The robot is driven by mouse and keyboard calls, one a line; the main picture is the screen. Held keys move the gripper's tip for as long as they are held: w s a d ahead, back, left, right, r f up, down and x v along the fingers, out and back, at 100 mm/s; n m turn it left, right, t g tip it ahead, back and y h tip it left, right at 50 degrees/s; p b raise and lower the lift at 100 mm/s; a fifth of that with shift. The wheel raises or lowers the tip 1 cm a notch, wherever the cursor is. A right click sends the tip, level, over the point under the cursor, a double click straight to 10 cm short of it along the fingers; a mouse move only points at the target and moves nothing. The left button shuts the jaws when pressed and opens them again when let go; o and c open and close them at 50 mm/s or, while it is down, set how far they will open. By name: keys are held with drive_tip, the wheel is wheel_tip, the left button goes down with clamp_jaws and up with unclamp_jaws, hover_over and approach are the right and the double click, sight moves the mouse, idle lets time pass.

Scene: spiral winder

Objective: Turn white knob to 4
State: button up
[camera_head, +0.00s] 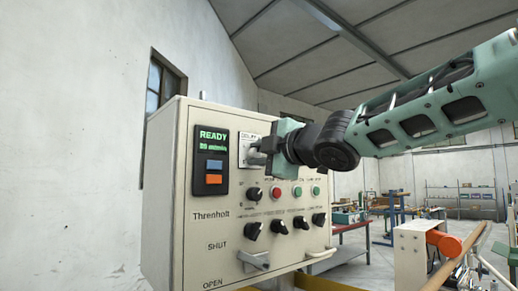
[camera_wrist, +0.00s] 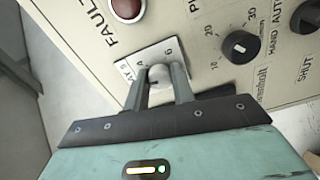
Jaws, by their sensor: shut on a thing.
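The white knob (camera_wrist: 160,76) sits on a pale dial plate (camera_wrist: 135,64) on the cabinet front, in the wrist view. My gripper (camera_wrist: 160,84) is shut on it, with one grey finger on each side. A dark mark shows on the knob. Some markings on the plate show, but the fingers cover part of it and I cannot tell which number the knob points at. In the head view my gripper (camera_head: 257,152) is at the dial plate (camera_head: 248,140) right of the display, and the knob is mostly hidden.
The beige cabinet (camera_head: 163,195) carries a lit READY display (camera_head: 211,160), red (camera_head: 276,193) and green buttons, and several black knobs close below. The black knob with a 10 to 30 scale (camera_wrist: 241,46) is near the right finger. A handle (camera_head: 255,260) juts out low.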

drive_tip(key=m+p, duration=0.1)
drive_tip(key=m, duration=0.2)
drive_tip(key=shift+m, duration=0.3)
drive_tip(key=shift+m+p, duration=0.85)
drive_tip(key=shift+m, duration=0.65)
drive_tip(key=shift+f, duration=0.1)
drive_tip(key=o, duration=1)
drive_tip(key=p+v, duration=1.3)
drive_tip(key=v, duration=0.4)
drive_tip(key=shift+d, duration=0.2)
